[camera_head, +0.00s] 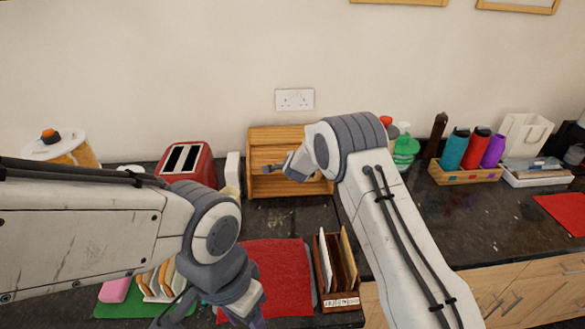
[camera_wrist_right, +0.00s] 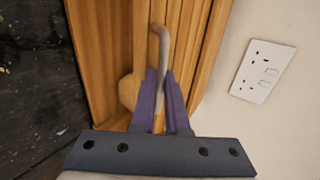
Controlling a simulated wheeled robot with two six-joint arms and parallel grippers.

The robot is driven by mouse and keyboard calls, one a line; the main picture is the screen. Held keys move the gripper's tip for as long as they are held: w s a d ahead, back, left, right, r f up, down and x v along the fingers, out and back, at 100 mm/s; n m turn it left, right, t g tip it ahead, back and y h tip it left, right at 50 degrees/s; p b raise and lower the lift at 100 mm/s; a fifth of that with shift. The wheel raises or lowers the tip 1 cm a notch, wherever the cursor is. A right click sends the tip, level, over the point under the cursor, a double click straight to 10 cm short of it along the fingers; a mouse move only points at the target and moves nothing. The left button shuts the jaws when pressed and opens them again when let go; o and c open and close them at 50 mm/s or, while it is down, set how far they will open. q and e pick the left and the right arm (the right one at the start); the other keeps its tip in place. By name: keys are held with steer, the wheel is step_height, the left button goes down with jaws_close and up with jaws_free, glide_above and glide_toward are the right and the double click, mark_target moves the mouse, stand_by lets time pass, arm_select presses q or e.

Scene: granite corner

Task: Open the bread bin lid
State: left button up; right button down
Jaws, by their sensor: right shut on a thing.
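The wooden bread bin (camera_head: 272,137) stands against the back wall in the head view, below the socket. My right gripper (camera_head: 272,168) is at its front, and my right arm covers the bin's right side. In the right wrist view, the purple fingers of my right gripper (camera_wrist_right: 159,78) are shut on a grey curved metal handle (camera_wrist_right: 162,42) in front of the bin's wood (camera_wrist_right: 93,40). How far the lid is open I cannot tell. My left gripper (camera_head: 210,312) is low in the head view, with its fingers apart and nothing seen between them.
A red toaster (camera_head: 187,162) stands left of the bin. A red cloth (camera_head: 275,278) and a wooden rack (camera_head: 325,295) lie in front. Bottles in a wooden tray (camera_head: 464,176) stand on the right. The wall socket (camera_wrist_right: 262,71) is beside the bin.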

steer(key=shift+w+r, duration=0.15)
steer(key=c, duration=0.9)
jaws_free()
steer(key=shift+c, duration=0.2)
steer(key=shift+s, duration=0.3)
steer(key=b+v, duration=0.3)
steer(key=v, duration=0.7)
steer(key=shift+r+b, duration=0.25)
steer(key=shift+b, duration=0.1)
steer(key=shift+w, duration=0.1)
